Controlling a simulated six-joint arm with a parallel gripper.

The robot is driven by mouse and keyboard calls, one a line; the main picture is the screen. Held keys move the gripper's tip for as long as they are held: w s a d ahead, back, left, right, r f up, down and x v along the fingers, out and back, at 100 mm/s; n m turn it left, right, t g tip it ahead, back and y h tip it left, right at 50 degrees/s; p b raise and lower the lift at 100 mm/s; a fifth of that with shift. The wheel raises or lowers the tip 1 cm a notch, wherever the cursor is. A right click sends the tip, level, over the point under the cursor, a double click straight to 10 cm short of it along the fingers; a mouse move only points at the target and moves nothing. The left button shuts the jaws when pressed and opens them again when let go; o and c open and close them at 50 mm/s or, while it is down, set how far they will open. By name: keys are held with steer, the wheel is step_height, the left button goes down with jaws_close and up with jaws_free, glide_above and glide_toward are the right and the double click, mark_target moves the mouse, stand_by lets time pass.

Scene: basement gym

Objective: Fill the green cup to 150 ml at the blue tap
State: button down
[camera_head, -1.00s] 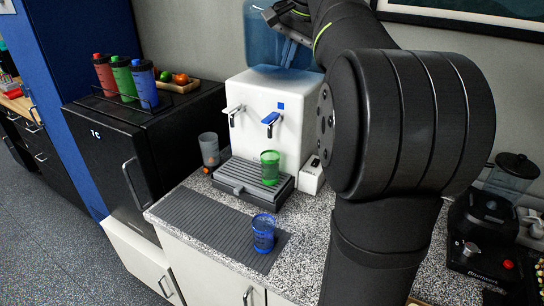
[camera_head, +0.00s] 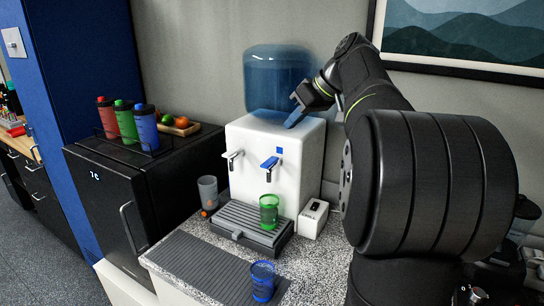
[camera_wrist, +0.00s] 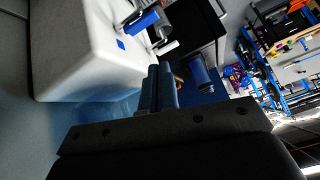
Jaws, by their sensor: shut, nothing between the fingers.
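The green cup (camera_head: 269,212) stands upright on the drip tray (camera_head: 238,222) at its right side, beneath the blue tap (camera_head: 269,165) of the white water dispenser (camera_head: 307,150). I cannot tell any water level in it. In the wrist view the blue tap (camera_wrist: 142,20) is near the top, on the dispenser's white body (camera_wrist: 75,55). My gripper (camera_head: 293,111) is at the dispenser's top right, above and behind the tap, apart from the cup. Its fingers (camera_wrist: 158,88) are together and empty.
A clear grey cup (camera_head: 208,192) stands left of the tray. A blue cup (camera_head: 262,281) stands by the ribbed mat (camera_head: 200,266). A small white box (camera_head: 313,218) is right of the tray. A blue water bottle (camera_head: 272,80) tops the dispenser. Sports bottles (camera_head: 146,128) stand on the black fridge.

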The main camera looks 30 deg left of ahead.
steer(key=n, duration=0.2)
steer(key=n+y, duration=0.1)
steer(key=shift+w+d+f, duration=0.2)
steer(key=shift+w+d, duration=0.05)
steer(key=shift+d, duration=0.05)
glide_above(270, 162)
steer(key=s+d, duration=0.2)
step_height(270, 162, down, 7)
steer(key=f, duration=0.4)
steer(key=shift+w+a, duration=0.3)
